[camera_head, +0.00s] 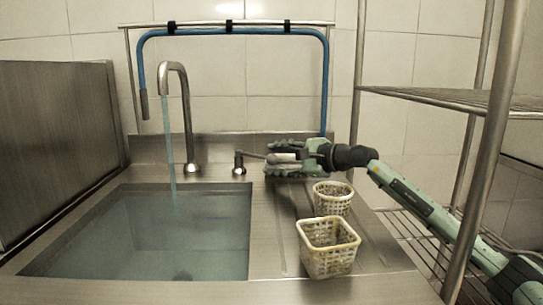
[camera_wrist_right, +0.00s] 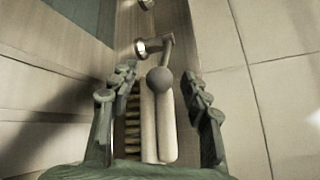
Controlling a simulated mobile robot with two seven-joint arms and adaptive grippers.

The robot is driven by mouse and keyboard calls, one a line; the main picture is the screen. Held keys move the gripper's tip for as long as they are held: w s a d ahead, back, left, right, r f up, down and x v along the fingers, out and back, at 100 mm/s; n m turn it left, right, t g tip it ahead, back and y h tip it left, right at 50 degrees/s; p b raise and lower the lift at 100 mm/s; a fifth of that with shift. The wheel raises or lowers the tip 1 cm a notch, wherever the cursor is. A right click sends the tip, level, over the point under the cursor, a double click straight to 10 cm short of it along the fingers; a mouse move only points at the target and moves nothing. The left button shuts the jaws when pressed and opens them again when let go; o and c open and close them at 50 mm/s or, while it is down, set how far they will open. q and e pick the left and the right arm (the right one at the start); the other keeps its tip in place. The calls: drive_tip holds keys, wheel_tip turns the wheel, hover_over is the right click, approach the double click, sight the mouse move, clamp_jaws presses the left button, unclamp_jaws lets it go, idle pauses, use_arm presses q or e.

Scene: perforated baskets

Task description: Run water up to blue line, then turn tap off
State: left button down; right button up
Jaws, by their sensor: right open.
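The curved metal tap spout (camera_head: 188,110) stands behind the sink, and a stream of water (camera_head: 168,145) falls from it into the basin. Blue-grey water (camera_head: 150,235) covers the basin floor; I cannot make out a blue line on the walls. The small tap lever (camera_head: 240,163) stands right of the spout, its arm pointing right towards my right gripper (camera_head: 268,158). In the right wrist view, the lever's round dark knob (camera_wrist_right: 160,80) lies between the spread fingers of my right gripper (camera_wrist_right: 161,74), with gaps on both sides. My left gripper is out of view.
Two perforated baskets, a round one (camera_head: 332,196) and a square one (camera_head: 328,249), stand on the drainboard below my right arm. A blue hose (camera_head: 238,31) hangs on a rail behind. A metal shelf rack (camera_head: 470,98) stands on the right.

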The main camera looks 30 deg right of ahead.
drive_tip(key=shift+w+a+f, duration=0.15)
drive_tip(key=shift+w+a, duration=0.1)
drive_tip(key=shift+w, duration=0.4)
clamp_jaws()
